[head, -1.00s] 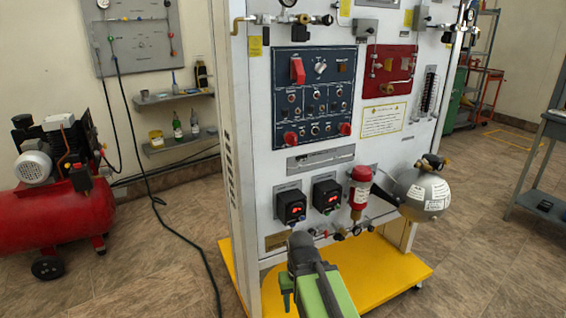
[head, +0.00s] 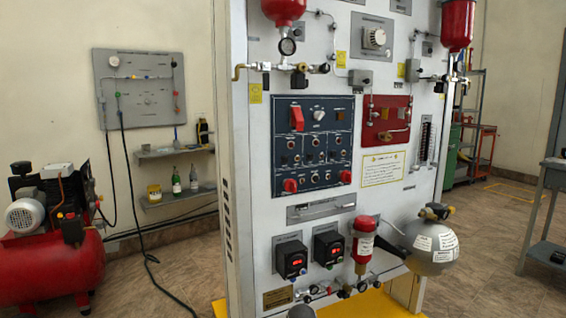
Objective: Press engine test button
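The trainer's dark blue control panel (head: 312,145) is on the upright white board (head: 375,190). It carries a large red switch (head: 297,118), a white rotary knob (head: 318,115), rows of small switches and round buttons, and red knobs at its lower left (head: 290,185) and lower right (head: 345,177). The labels are too small to read, so I cannot tell which control is the engine test button. Only a small grey piece, apparently of my arm, shows at the bottom edge below the board. My gripper's fingers are not in view, and nothing of mine touches the panel.
Two black boxes with red displays (head: 292,258) (head: 329,249), a red cylinder (head: 364,243) and a grey tank (head: 432,247) stick out below the panel. A yellow base (head: 375,303) lies underneath. A red compressor (head: 50,262) stands left, a grey table (head: 549,216) right.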

